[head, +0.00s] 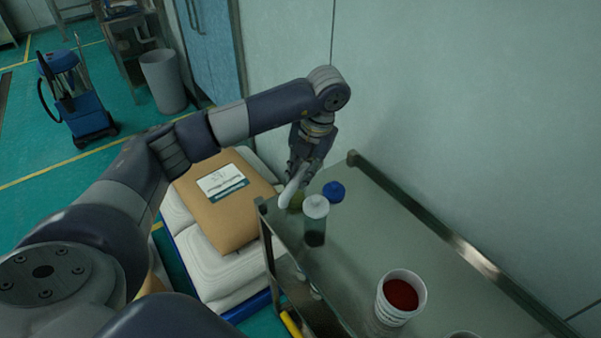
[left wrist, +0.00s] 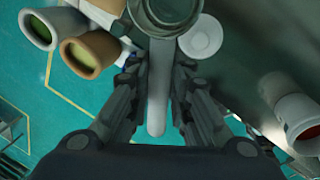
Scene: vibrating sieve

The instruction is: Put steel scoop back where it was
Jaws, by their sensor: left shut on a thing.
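My left gripper (head: 303,170) is shut on the steel scoop (head: 291,190) at the far left end of the metal shelf top (head: 365,253). In the left wrist view the scoop's pale handle (left wrist: 157,95) runs between the fingers of my left gripper (left wrist: 158,75). A round, dark grey-green shape, which may be the scoop's bowl, shows at the top of that view. In the head view the scoop is small and partly hidden by the fingers, so I cannot tell whether it touches the shelf. My right gripper is not in view.
A white-lidded jar (head: 316,207) and a blue-lidded one (head: 334,192) stand close to the scoop. A white tub with red contents (head: 401,296) stands nearer. Sacks (head: 222,255) lie left of the shelf. A raised rail (head: 455,241) runs along the wall side.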

